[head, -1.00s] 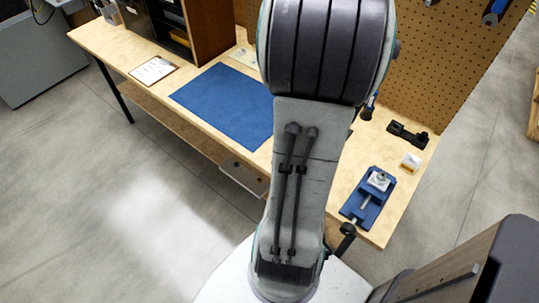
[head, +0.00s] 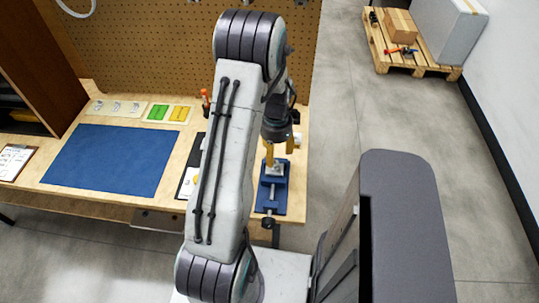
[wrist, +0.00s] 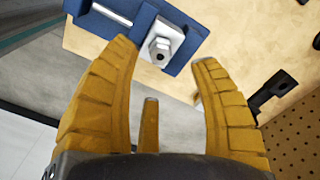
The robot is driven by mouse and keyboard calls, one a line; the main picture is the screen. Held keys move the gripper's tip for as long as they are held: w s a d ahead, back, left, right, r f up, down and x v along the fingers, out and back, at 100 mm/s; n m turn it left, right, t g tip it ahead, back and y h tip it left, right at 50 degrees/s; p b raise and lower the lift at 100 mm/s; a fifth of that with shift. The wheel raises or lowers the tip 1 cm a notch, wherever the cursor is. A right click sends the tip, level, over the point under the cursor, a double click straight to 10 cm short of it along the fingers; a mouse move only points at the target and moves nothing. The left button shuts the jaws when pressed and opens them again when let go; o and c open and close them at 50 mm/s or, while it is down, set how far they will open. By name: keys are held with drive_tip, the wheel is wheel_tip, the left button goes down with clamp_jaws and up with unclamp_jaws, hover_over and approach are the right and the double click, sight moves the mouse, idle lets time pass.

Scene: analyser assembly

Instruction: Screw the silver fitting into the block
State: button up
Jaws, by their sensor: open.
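The blue vise (head: 267,198) is at the right end of the bench in the head view. It also shows at the top of the wrist view (wrist: 198,27). A pale metal block (wrist: 175,36) is clamped in its jaws. The silver fitting (wrist: 159,48), hexagonal with a dark hole, sits at the block's top face; how deep it is seated I cannot tell. My gripper (wrist: 166,54) has its yellow fingers spread wide, with nothing between them. In the head view my gripper (head: 281,158) hangs just above the vise, pointing down, partly behind my arm.
A black bracket-like part (wrist: 270,92) lies on the bench beside the vise, near the pegboard (wrist: 296,140). Open floor (head: 350,120) is right of the bench.

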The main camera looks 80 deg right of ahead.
sight(275, 163)
drive_tip(key=shift+f+p, duration=0.45)
drive_tip(key=shift+f, duration=2.95)
clamp_jaws()
drive_tip(key=shift+m+b, duration=0.75)
drive_tip(key=shift+m, duration=1.25)
drive_tip(key=shift+f+m+b, duration=0.15)
drive_tip(key=shift+m+b, duration=0.25)
drive_tip(key=shift+m, duration=1.6)
